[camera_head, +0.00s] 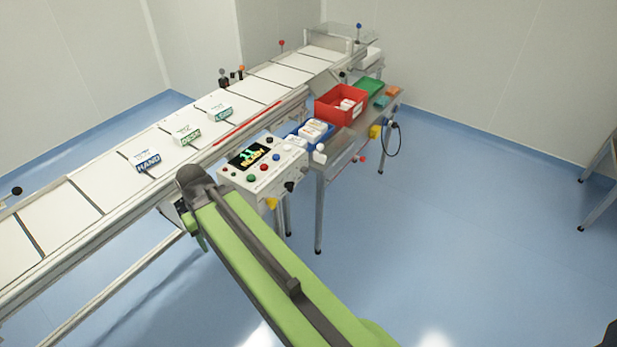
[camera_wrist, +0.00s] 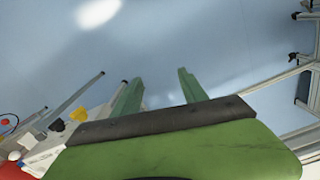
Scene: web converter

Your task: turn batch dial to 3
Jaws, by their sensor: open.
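The control box (camera_head: 262,172) stands beside the conveyor, with a lit display reading "READY" and several coloured buttons on top. A black knob (camera_head: 289,186) and a yellow knob (camera_head: 271,203) sit on its front side. I cannot tell for sure which control is the batch dial, and no dial numbers are legible. In the wrist view, my gripper (camera_wrist: 158,82) is open and empty, its two green fingers apart over blue floor. The yellow knob (camera_wrist: 78,114) and black knob (camera_wrist: 57,125) show at lower left, apart from the fingers.
The conveyor (camera_head: 85,200) runs diagonally behind the box, with several small printed packs on it. A side table (camera_head: 340,155) to the right holds a red bin (camera_head: 341,104) and a blue tray (camera_head: 299,131). The floor (camera_head: 450,230) at right is clear.

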